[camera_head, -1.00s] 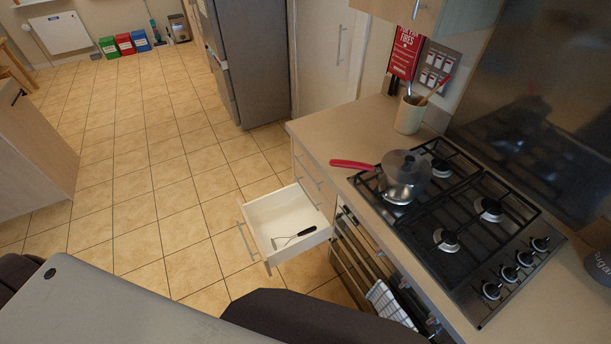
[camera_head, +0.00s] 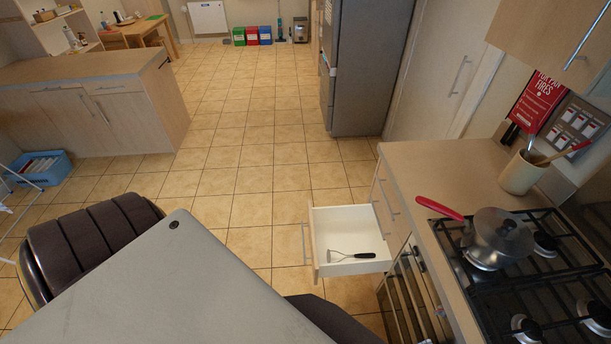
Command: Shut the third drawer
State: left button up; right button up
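The open drawer (camera_head: 348,217) sticks out to the left from the cabinet under the counter, to the right of the picture's middle. It is white inside, with a bar handle (camera_head: 306,244) on its front. A utensil with a black handle (camera_head: 359,255) lies in it. Shut drawer fronts with bar handles (camera_head: 392,205) show above it on the cabinet. Neither of my grippers is in view. Dark parts of my arms show at the lower left and bottom middle, and the drawer stands beyond them, apart from them.
A counter (camera_head: 430,165) with a gas hob and a red-handled pan (camera_head: 500,237) is on the right. A grey fridge (camera_head: 368,70) stands behind. The tiled floor (camera_head: 235,160) left of the drawer is clear. A wooden island (camera_head: 110,110) and a blue crate (camera_head: 45,168) are at left.

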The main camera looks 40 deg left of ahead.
aim_at(353, 229)
jog(key=j+u, duration=0.15)
jog(key=j, duration=0.35)
jog(key=i+j+u, duration=0.15)
jog(key=j, duration=0.35)
jog(key=j+u, duration=0.15)
jog(key=j, duration=0.35)
